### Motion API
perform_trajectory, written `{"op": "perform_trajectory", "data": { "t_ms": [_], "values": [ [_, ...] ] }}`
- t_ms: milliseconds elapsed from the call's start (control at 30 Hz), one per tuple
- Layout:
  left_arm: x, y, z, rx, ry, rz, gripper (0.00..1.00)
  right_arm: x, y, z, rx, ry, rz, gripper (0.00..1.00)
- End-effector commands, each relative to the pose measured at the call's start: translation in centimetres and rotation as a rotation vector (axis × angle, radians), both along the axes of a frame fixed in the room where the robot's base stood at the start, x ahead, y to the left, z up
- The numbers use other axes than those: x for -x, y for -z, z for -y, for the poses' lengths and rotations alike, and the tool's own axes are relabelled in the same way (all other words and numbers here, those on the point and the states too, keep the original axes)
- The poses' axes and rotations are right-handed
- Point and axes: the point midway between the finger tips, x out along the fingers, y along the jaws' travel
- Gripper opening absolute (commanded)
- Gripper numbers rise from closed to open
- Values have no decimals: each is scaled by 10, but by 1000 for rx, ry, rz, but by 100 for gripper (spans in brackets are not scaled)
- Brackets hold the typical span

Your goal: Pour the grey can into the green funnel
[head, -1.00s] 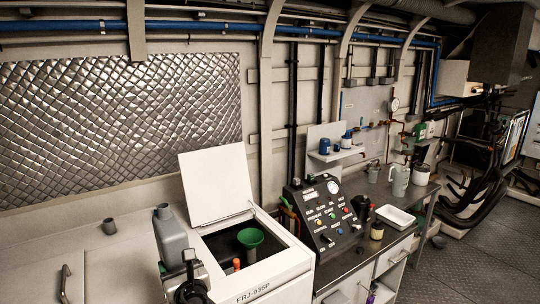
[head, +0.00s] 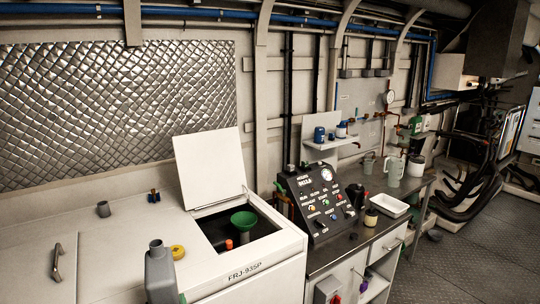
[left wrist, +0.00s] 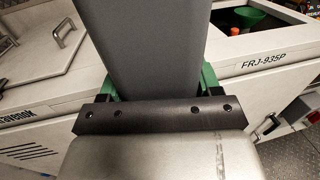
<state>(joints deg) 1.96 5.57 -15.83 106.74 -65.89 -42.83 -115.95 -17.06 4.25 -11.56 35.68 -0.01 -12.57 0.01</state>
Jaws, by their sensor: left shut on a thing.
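The grey can (head: 159,276) stands upright at the bottom of the head view, its open neck on top. In the left wrist view the can (left wrist: 153,40) fills the upper middle. My left gripper (left wrist: 152,84) is shut on it with its green fingers on both sides. In the head view the gripper is almost wholly below the picture edge. The green funnel (head: 243,219) sits in the open hatch of the white unit, to the right of the can and apart from it. It also shows in the left wrist view (left wrist: 262,18). My right gripper is not in view.
The raised white lid (head: 210,170) stands behind the hatch. An orange cap (head: 229,244) is beside the funnel. A yellow cap (head: 178,252), a small grey cup (head: 103,209) and a blue-black part (head: 153,196) lie on the white top. A control panel (head: 320,208) stands right of the hatch.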

Motion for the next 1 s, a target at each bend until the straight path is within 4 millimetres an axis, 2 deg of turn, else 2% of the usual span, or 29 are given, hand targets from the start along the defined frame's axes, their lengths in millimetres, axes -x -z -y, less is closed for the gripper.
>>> {"op": "perform_trajectory", "data": {
  "t_ms": [33, 200, 300, 433, 600, 967, 1000],
  "values": [
    [15, 22, 1, -5, 31, -2, 15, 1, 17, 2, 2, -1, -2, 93],
    [77, 66, 11, -6, 177, -6, 15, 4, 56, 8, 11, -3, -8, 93],
    [109, 79, 19, 0, 261, -6, 15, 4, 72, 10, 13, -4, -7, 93],
    [139, 86, 28, 14, 342, -7, 15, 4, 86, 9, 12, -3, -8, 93],
    [157, 86, 35, 26, 394, -4, 15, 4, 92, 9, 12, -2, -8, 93],
    [159, 85, 36, 26, 401, -4, 15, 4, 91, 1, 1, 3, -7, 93],
    [159, 85, 36, 27, 400, -5, 15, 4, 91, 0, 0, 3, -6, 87]
  ]
}}
